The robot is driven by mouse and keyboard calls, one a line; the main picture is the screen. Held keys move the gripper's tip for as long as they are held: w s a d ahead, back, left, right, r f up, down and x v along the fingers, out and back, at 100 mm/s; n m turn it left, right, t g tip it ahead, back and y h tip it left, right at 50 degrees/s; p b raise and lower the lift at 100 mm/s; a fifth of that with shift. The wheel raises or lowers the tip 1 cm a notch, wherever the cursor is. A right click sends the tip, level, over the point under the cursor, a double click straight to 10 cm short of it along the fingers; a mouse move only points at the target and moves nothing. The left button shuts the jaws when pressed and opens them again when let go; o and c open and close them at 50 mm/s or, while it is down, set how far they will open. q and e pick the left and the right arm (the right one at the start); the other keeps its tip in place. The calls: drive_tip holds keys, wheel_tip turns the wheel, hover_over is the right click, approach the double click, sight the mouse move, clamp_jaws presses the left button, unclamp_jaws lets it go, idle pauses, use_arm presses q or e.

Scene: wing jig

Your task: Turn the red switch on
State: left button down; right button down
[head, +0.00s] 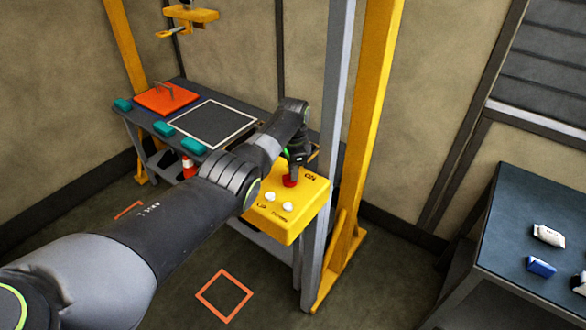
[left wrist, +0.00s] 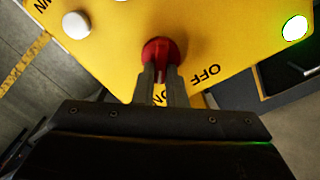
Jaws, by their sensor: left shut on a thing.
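The red switch (head: 290,182) is a round red knob on the top face of a yellow control box (head: 290,225). It also shows in the left wrist view (left wrist: 162,47), near the printed words "OFF" and, partly covered, "ON". My left gripper (head: 294,174) comes down on the knob from above. In the left wrist view its two fingers (left wrist: 160,82) are shut on the red switch, one on each side, and hide part of it. My right gripper is in neither view.
The box also bears white buttons (head: 287,206) and a lit green-rimmed lamp (left wrist: 295,28). A yellow post (head: 370,130) and a grey post stand just right of it. Behind is a bench with an orange plate (head: 167,98). A dark table (head: 520,215) stands at right.

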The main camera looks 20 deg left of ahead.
use_arm(q)
drive_tip(key=shift+r+m, duration=0.1)
drive_tip(key=shift+m, duration=0.4)
drive_tip(key=c, duration=1.5)
unclamp_jaws()
drive_tip(key=shift+r, duration=0.3)
drive_tip(key=shift+r+b, duration=1.2)
drive_tip(key=shift+r, duration=7.2)
